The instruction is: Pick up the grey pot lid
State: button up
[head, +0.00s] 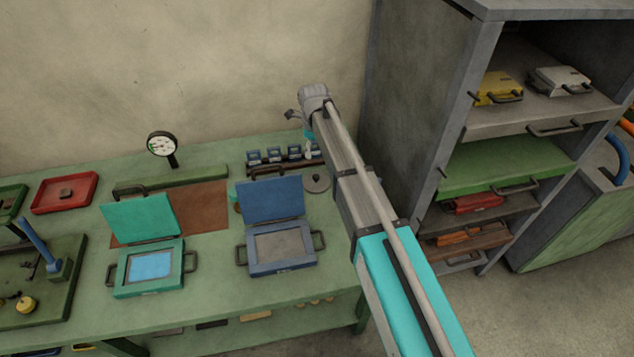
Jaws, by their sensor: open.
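A round, flat grey lid (317,187) with a small knob lies on the green bench, at the right of the open blue case. The arm and its end partly overlap the area around it. My gripper (309,147) is at the far end of my arm, small in the view, above and slightly left of the lid. It is open, and I see nothing held in it. Its fingertips are too small to show their exact gap to the lid.
The open blue case (282,247) and open green case (148,270) stand on the bench (215,293). Several small blue items (295,153) stand in a row behind the lid. A dial gauge (162,143) stands at the back. A tall grey shelf (415,110) rises close on the right.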

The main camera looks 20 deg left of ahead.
aim_at(316, 176)
jog(key=shift+f+b, duration=4)
jog(key=shift+f, duration=0.15)
jog(key=shift+w+d+f+b, duration=0.1)
jog(key=shift+f+b, duration=1.2)
jog(key=shift+w+d+f+b, duration=0.1)
jog(key=shift+f+b, duration=1.2)
grip_shut()
